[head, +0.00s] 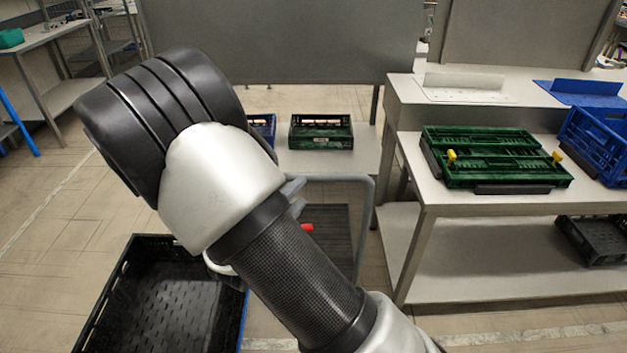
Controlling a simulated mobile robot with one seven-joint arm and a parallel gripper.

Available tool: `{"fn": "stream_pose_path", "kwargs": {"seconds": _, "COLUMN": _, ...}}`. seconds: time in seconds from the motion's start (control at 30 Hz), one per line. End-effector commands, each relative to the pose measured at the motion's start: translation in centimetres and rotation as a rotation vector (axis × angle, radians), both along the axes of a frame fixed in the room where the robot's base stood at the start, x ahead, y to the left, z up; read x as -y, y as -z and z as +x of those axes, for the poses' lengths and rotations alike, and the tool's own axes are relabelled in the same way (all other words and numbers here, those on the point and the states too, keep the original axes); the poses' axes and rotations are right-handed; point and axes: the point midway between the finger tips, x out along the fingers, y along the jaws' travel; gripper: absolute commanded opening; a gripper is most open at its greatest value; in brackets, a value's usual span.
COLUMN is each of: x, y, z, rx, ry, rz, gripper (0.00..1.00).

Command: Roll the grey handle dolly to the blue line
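The grey handle dolly (366,215) stands on the floor beyond my arm. Its bent grey tube handle rises around a dark ribbed deck (337,228), and my arm covers its left part. A small red part (307,227) shows at the deck, next to my arm. I cannot make out a blue line on the floor for certain; a thin blue strip (244,318) shows along the right side of a black crate.
The black crate (120,270) stands at lower left. A low table (345,170) behind the dolly holds a green crate (321,133) and a blue crate (263,125). At right a workbench (425,190) bears folded green crates (490,158). Open floor (50,240) lies at left.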

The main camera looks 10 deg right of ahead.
Motion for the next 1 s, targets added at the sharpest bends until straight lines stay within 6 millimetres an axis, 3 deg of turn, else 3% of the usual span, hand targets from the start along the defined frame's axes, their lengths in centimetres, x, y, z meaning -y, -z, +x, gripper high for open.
{"fn": "stream_pose_path", "kwargs": {"seconds": 0.2, "x": 2.8, "y": 1.1, "z": 3.9, "rx": 0.002, "ry": 0.004, "rz": 0.000, "gripper": 0.38}}
{"fn": "stream_pose_path", "kwargs": {"seconds": 0.43, "x": 4.8, "y": 1.6, "z": 6.9, "rx": 0.002, "ry": 0.002, "rz": 0.001, "gripper": 0.38}}
{"fn": "stream_pose_path", "kwargs": {"seconds": 0.9, "x": 5.5, "y": 1.7, "z": 8.0, "rx": 0.001, "ry": 0.000, "rz": 0.001, "gripper": 0.38}}
{"fn": "stream_pose_path", "kwargs": {"seconds": 1.0, "x": 5.5, "y": 1.8, "z": 8.0, "rx": 0.001, "ry": 0.000, "rz": 0.001, "gripper": 0.21}}
